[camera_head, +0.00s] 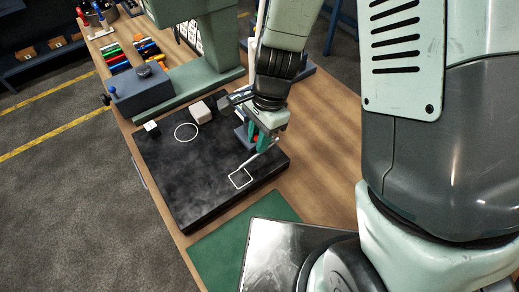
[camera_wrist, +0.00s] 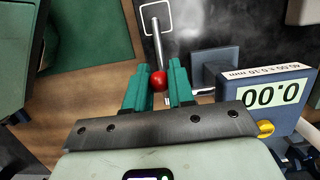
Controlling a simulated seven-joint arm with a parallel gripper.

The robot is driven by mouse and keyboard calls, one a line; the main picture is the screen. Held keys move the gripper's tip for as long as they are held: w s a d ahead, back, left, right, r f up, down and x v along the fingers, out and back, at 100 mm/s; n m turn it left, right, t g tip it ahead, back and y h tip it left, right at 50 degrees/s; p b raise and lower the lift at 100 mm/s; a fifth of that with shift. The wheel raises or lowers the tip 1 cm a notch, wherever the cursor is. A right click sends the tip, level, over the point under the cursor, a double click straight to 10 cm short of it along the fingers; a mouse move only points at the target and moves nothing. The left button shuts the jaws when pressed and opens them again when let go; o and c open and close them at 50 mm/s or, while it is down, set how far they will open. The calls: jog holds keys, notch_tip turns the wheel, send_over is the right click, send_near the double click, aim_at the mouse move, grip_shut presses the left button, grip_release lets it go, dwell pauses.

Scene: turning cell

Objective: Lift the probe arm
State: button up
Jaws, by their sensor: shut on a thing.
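The probe arm is a thin metal rod (camera_wrist: 157,43) with a red ball knob (camera_wrist: 158,81) at its near end. My gripper (camera_wrist: 160,84) is shut on the red knob between its green fingers. In the head view my gripper (camera_head: 259,142) is above the right part of the black plate, and the rod (camera_head: 252,161) slants down toward a white square outline (camera_head: 241,178). That outline also shows in the wrist view (camera_wrist: 171,5). I cannot tell whether the rod's far tip touches the plate. The gauge box (camera_wrist: 272,97) stands beside my gripper and its display reads 0.00.
The black plate (camera_head: 190,205) also carries a white circle outline (camera_head: 186,132), a pale block (camera_head: 200,112) and a small white cube (camera_head: 152,127). A green mat (camera_head: 215,250) lies in front. Grey-green machine column (camera_head: 220,40) stands behind. Bare wooden tabletop (camera_head: 325,150) is at right.

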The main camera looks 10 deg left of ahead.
jog(key=shift+w, duration=0.1)
jog(key=shift+w+d+r, duration=0.4)
jog(key=shift+d+r, duration=0.1)
dwell(0.5)
jog(key=shift+w+d+r, duration=0.4)
jog(key=shift+w+d, duration=0.15)
jog(key=shift+w, duration=0.05)
jog(key=shift+w+d+r, duration=0.15)
jog(key=shift+w+d, duration=0.35)
dwell(0.4)
